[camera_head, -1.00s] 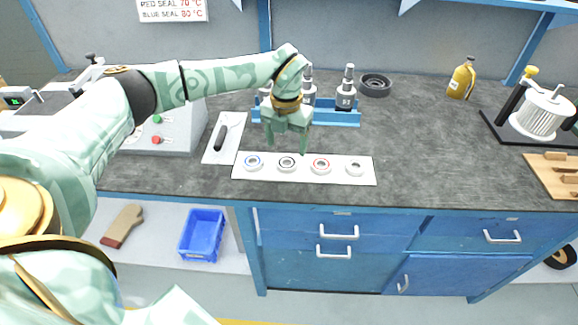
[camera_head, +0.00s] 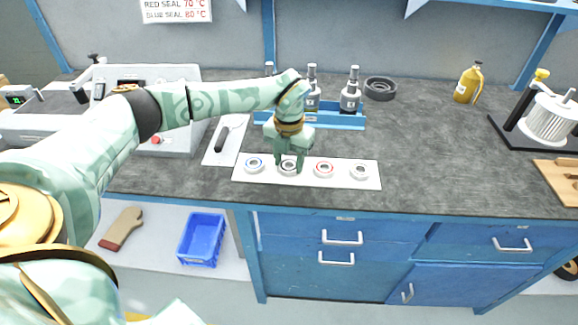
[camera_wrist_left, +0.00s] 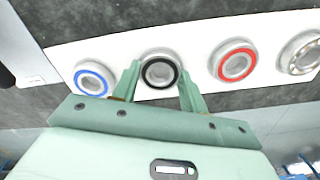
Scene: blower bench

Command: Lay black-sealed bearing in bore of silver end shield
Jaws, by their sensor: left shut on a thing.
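The black-sealed bearing (camera_head: 289,164) is on the white strip (camera_head: 238,178), between the blue-sealed and red-sealed bearings. My left gripper (camera_head: 289,170) points down and is shut on the black-sealed bearing. In the left wrist view, the fingers (camera_wrist_left: 157,84) are on either side of the black-sealed bearing (camera_wrist_left: 160,58). I cannot tell whether it is lifted at all. I cannot pick out a silver end shield for certain. A dark grey ring-shaped part (camera_head: 380,88) stands at the back of the bench. My right gripper does not show.
The blue-sealed bearing (camera_head: 255,164), red-sealed bearing (camera_head: 324,169) and an unsealed-looking bearing (camera_head: 360,172) share the strip. A blue rack (camera_head: 335,122) with silver-topped pieces stands behind. A white finned part (camera_head: 546,116) is at right. The bench between is clear.

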